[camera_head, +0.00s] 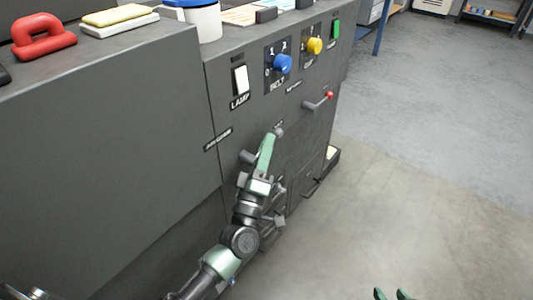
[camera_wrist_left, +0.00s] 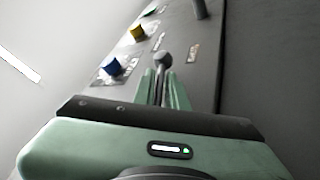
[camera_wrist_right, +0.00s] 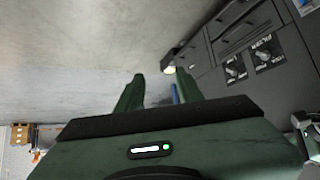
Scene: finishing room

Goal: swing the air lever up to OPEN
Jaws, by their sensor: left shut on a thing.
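A lever with a grey ball knob (camera_head: 279,131) is on the front of the dark grey cabinet. My left gripper (camera_head: 270,140) is at this lever. In the left wrist view its fingers (camera_wrist_left: 163,85) are close together around the shaft, with the grey ball (camera_wrist_left: 163,60) just beyond the tips. The fingers hide much of the shaft, and the label behind it is too small to read. My right gripper (camera_wrist_right: 158,85) is open and empty, away from the cabinet face; its fingertips show at the head view's bottom edge (camera_head: 392,294).
Another lever with a red knob (camera_head: 330,95) sticks out further right. Above are a white LAMP switch (camera_head: 241,79), a blue dial (camera_head: 282,64), a yellow dial (camera_head: 314,46) and a green switch (camera_head: 336,29). A red handled object (camera_head: 43,36) lies on top. Floor at right is clear.

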